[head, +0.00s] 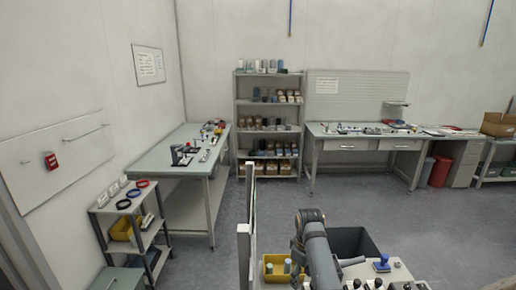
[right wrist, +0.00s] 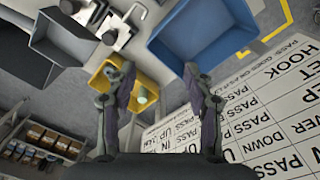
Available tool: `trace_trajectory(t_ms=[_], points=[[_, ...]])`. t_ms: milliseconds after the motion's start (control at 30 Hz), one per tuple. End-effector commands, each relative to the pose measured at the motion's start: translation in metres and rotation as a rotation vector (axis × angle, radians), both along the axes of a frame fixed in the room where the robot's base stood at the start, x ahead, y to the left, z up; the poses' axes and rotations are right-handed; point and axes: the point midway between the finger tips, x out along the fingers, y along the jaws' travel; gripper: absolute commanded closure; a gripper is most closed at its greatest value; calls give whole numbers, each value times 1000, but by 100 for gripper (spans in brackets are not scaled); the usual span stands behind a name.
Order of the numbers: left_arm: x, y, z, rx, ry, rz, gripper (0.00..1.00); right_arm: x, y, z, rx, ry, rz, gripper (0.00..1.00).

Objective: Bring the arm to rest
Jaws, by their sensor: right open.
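My right arm (head: 316,250) rises at the bottom middle of the head view, beside a yellow bin. I cannot make out its fingertips there. In the right wrist view my right gripper (right wrist: 162,82) has its two fingers spread apart, with nothing held between them. Behind the fingers is a yellow bin (right wrist: 107,74) with a pale round piece (right wrist: 147,96) in it; the left finger overlaps the bin in the picture. My left gripper is in neither view.
The near bench holds a yellow bin (head: 268,277) with pale cylinders, a dark grey bin (head: 372,244) and a blue-topped piece (head: 382,264). An upright panel (head: 244,245) stands left of my arm. The wrist view shows a blue bin (right wrist: 205,35) and printed sheet (right wrist: 270,120).

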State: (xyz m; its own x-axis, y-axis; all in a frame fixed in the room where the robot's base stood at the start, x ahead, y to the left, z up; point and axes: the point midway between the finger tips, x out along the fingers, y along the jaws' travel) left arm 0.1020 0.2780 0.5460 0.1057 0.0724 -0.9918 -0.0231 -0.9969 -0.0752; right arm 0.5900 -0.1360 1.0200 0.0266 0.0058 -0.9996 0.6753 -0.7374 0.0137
Motion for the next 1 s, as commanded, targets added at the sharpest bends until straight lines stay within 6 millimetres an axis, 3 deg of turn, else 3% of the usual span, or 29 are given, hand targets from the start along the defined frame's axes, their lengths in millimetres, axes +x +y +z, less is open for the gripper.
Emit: trace_trajectory(t_ms=[100,267,467,567,800,1000], points=[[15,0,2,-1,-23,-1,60,-13,-11,-17,2,-11,-55,48],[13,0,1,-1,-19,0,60,-36,-30,-42,4,-39,-151,48],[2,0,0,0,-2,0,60,-86,-62,-74,-2,-95,-308,48],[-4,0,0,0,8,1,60,-122,-78,-85,-7,-133,-394,48],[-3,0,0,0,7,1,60,-199,-102,-83,-8,-222,-542,48],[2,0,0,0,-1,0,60,-242,-106,-68,8,-271,-604,48]])
